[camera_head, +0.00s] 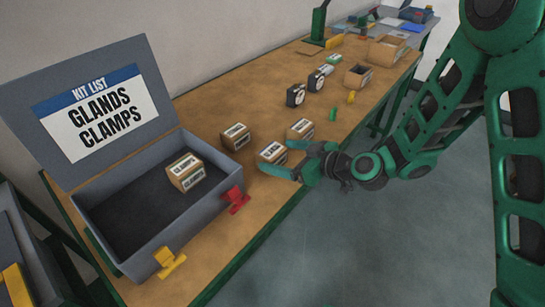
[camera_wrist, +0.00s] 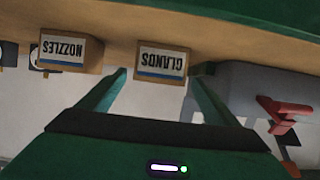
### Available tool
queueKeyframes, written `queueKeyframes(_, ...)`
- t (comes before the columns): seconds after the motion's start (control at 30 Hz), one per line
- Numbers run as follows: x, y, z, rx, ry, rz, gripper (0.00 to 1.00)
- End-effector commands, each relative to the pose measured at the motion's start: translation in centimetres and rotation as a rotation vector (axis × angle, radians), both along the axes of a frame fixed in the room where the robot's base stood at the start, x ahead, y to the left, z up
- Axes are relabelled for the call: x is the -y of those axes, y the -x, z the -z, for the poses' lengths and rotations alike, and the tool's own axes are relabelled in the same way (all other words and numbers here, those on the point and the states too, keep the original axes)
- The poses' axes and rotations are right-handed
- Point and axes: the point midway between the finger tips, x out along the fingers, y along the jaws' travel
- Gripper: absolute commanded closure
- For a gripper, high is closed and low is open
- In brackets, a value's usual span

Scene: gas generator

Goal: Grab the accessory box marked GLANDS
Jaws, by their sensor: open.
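The box marked GLANDS (camera_wrist: 161,62) is a small brown carton with a white and blue label, upside down in the wrist view. It stands between and just beyond the open fingers of my gripper (camera_wrist: 158,75). In the head view, my gripper (camera_head: 280,158) reaches from the right over the bench edge, its fingers around the front carton (camera_head: 271,152), which matches the GLANDS box by position. Its label is too small to read there. Whether the fingers touch it, I cannot tell. The box marked NOZZLES (camera_wrist: 70,52) stands beside it, outside the fingers.
An open grey case (camera_head: 203,212) has a lid card (camera_head: 97,112) reading "KIT LIST GLANDS CLAMPS". One carton (camera_head: 185,171) lies inside. Another carton (camera_head: 236,137) stands behind the GLANDS box. Red (camera_head: 235,200) and yellow (camera_head: 170,262) latches stick out from the case. Gauges (camera_head: 296,95) stand farther along the bench.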

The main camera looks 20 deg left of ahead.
Motion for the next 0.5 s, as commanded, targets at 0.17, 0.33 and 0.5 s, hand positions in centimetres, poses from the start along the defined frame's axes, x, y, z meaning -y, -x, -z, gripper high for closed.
queueKeyframes(0.17,-2.0,-0.9,1.2,0.000,0.002,-0.004,0.16)
queueKeyframes(0.33,-3.5,-1.6,1.8,0.001,0.000,-0.004,0.16)
queueKeyframes(0.5,-3.8,-1.8,2.0,-0.001,0.001,-0.001,0.16)
